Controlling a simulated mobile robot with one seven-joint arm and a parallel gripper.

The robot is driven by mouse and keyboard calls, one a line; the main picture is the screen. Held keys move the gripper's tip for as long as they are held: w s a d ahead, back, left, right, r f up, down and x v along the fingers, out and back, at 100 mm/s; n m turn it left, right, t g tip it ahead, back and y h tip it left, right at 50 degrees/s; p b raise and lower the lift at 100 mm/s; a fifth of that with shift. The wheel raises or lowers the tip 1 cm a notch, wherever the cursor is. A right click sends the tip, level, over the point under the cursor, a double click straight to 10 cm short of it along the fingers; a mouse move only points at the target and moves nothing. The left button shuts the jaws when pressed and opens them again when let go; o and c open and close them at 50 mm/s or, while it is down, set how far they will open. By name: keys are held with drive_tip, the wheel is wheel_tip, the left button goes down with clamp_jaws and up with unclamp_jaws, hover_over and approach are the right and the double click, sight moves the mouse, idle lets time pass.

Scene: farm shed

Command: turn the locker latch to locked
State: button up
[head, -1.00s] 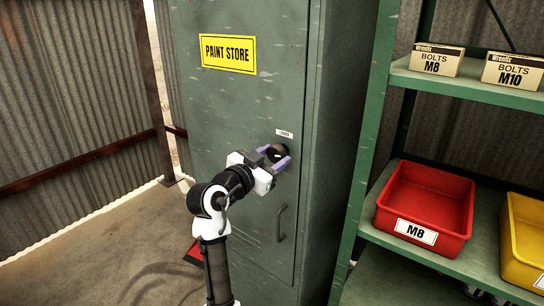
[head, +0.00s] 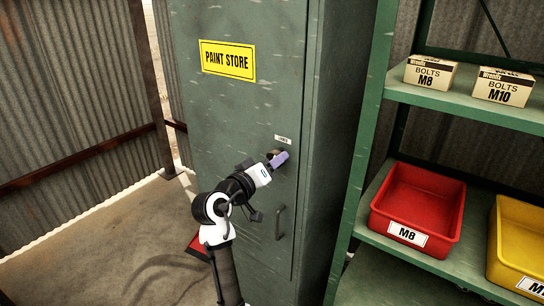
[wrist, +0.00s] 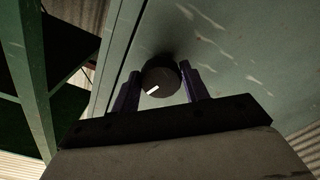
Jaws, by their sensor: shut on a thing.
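The grey-green locker (head: 222,115) stands in the middle of the head view, its door closed. Its latch is a round dark knob (wrist: 160,77) with a white pointer line, near the door's right edge. In the head view the knob (head: 273,154) is mostly hidden by a purple finger. My gripper (head: 279,159) is shut on the knob, rolled so one finger nearly covers the other. In the wrist view a finger stands on each side of the knob, and the pointer line slants toward the lower left of that picture. A small white label (head: 283,139) sits above the knob, too small to read.
A door handle (head: 280,222) is below the knob. A yellow "PAINT STORE" sign (head: 228,61) is on the door. Green shelving (head: 470,108) at right holds bolt boxes, a red bin (head: 418,207) and a yellow bin (head: 520,245). Floor is open at left.

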drive_tip(key=shift+r+n+p, duration=0.1)
drive_tip(key=shift+n+p, duration=1.3)
drive_tip(key=shift+n, duration=0.7)
drive_tip(key=o, duration=1)
drive_tip(key=shift+s, duration=0.1)
drive_tip(key=b+v, duration=0.4)
drive_tip(key=v, duration=0.9)
drive_tip(key=shift+s+a, duration=0.2)
drive_tip(key=shift+s, duration=0.1)
